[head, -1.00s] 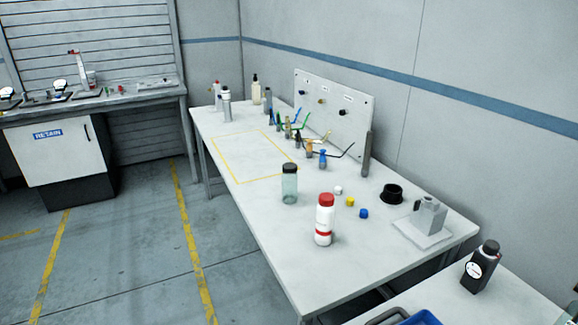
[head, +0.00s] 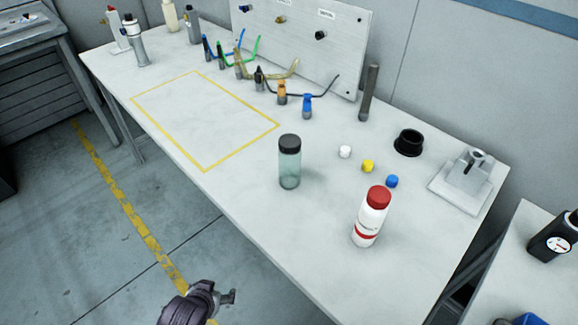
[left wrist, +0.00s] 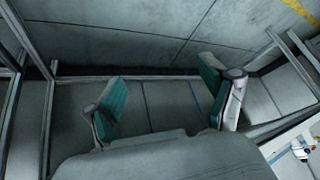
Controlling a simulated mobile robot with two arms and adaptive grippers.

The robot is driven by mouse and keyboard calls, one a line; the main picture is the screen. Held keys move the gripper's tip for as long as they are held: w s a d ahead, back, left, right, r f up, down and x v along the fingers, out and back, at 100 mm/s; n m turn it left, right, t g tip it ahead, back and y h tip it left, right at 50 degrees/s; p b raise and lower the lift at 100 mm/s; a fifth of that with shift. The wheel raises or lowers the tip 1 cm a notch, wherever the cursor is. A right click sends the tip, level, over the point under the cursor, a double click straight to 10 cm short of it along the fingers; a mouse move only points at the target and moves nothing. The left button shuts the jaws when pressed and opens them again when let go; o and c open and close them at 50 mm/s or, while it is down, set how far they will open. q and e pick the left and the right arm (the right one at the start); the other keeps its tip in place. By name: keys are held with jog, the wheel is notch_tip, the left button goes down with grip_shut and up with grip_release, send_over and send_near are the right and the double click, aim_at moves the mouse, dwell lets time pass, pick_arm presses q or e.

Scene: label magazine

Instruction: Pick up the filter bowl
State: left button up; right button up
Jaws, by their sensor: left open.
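A clear greenish cylinder with a dark cap (head: 289,168) stands upright near the table's front edge in the head view; it may be the filter bowl. A short black round cup-like piece (head: 408,142) sits at the back right of the table; I cannot tell for sure which of the two is the filter bowl. My left gripper (head: 227,297) is at the bottom of the head view, off the table's front edge and apart from both. In the left wrist view the left gripper (left wrist: 164,98) is open and empty, its two green pads spread. My right gripper is out of view.
A white bottle with a red cap (head: 369,218) stands right of the clear cylinder. White, yellow (head: 367,166) and blue caps lie behind it. A grey fixture (head: 466,180) is at the right end. A board (head: 300,45) with hoses stands behind. The yellow-outlined area (head: 204,170) is clear.

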pick_arm(q)
jog(key=w+d+r+t, duration=0.2)
jog(key=w+r, duration=0.1)
jog(key=r, duration=0.9)
jog(key=m+t+h, duration=0.4)
jog(key=t+h, duration=0.2)
jog(key=h, duration=0.3)
send_near(283, 152)
jog(key=x, duration=0.6)
jog(key=shift+w+d+f, duration=0.15)
jog(key=shift+d+f, duration=0.1)
jog(key=shift+d, duration=0.2)
jog(key=x, duration=0.1)
jog(key=p+x, duration=0.1)
jog(key=x, duration=0.3)
jog(key=shift+w+r, duration=0.3)
jog(key=shift+r, duration=0.05)
jog(key=shift+w+d, duration=0.1)
jog(key=shift+w, duration=0.1)
grip_shut()
